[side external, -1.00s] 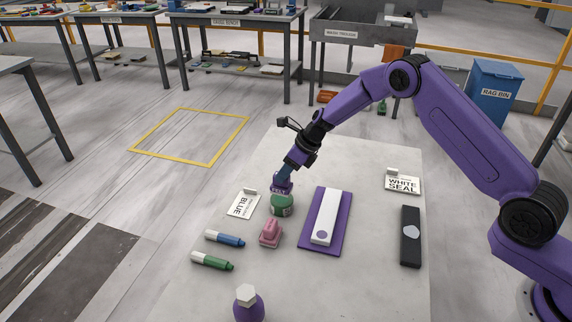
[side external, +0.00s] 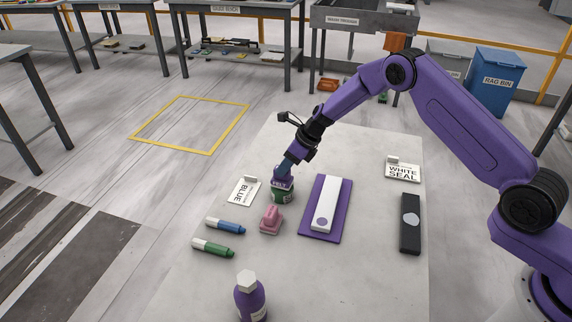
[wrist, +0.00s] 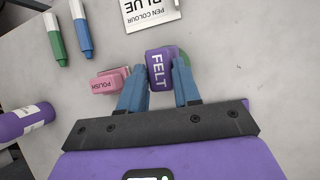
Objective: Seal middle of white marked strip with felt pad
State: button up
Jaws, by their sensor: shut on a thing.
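My gripper (side external: 283,173) is shut on the purple felt pad (wrist: 157,72), labelled FELT. The pad (side external: 283,184) is left of the white strip, down at the top of a round green container (side external: 282,197); contact cannot be told. In the wrist view the container (wrist: 184,58) is mostly hidden behind the pad and fingers.
A pink POLISH block (side external: 270,219) stands close in front of the green container. Cards read BLUE (side external: 242,191) and WHITE SEAL (side external: 402,172). The slab between the mat and black strip is clear.

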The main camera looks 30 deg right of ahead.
jog(key=shift+f, duration=0.45)
dwell(1.0)
jog(key=shift+r, duration=3.55)
jog(key=s+d+r+n+g+h, duration=0.25)
jog(key=s+d+n+g, duration=0.25)
jog(key=s+d+n, duration=0.65)
jog(key=s+d+r+n+g+h, duration=0.2)
jog(key=s+d+n+g+h, duration=0.35)
jog(key=s+n, duration=1.05)
jog(key=w+a+f+m+t+y, duration=0.1)
jog(key=w+f+m+t+y, duration=0.15)
jog(key=w+m, duration=0.4)
jog(key=w+a+f+m+t+y, duration=0.1)
jog(key=w+m+t+y, duration=0.1)
jog(key=w+m+y, duration=0.45)
jog(key=w+a+f+m+t, duration=0.2)
jog(key=w+m, duration=0.3)
jog(key=w, duration=0.3)
jog(key=shift+n, duration=0.25)
jog(key=shift+d+f, duration=0.15)
jog(key=shift+f, duration=1.3)
jog(key=shift+d+f, duration=0.1)
jog(key=shift+f, duration=1.3)
